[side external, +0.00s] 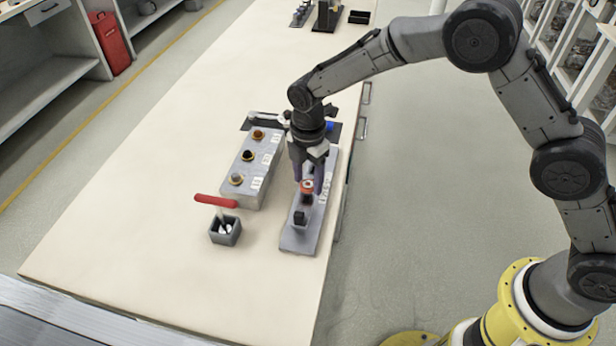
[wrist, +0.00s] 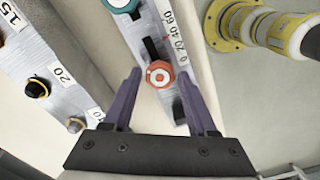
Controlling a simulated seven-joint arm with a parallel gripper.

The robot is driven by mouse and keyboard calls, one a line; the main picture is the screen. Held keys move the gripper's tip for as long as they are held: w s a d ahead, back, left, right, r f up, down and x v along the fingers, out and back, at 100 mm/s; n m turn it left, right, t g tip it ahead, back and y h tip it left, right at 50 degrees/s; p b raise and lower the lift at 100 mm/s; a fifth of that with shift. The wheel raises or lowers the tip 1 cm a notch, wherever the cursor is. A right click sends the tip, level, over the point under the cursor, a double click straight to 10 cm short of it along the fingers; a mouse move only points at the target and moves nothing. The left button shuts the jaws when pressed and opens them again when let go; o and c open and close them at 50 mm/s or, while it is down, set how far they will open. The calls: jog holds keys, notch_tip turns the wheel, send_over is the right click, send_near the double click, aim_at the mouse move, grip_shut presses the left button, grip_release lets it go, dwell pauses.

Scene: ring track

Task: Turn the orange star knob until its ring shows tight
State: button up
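The orange star knob (wrist: 159,74) shows in the wrist view with a white disc and red centre on its top. It sits on a narrow grey panel (side external: 297,241). In the side view the knob (side external: 307,185) is just below my gripper (side external: 308,188). My gripper is open, with its purple fingers apart. In the wrist view the fingertips lie left and right of the knob, with visible gaps; I cannot tell how far down they reach. A scale strip (wrist: 174,31) marked 0, 20, 40, 60 runs beside the knob. I cannot read a ring as tight or loose.
A black handle-like part (wrist: 151,48) lies beside the knob. A second grey block (side external: 244,181) with several small knobs stands to the left. The table's left side is clear.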

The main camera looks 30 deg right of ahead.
grip_shut()
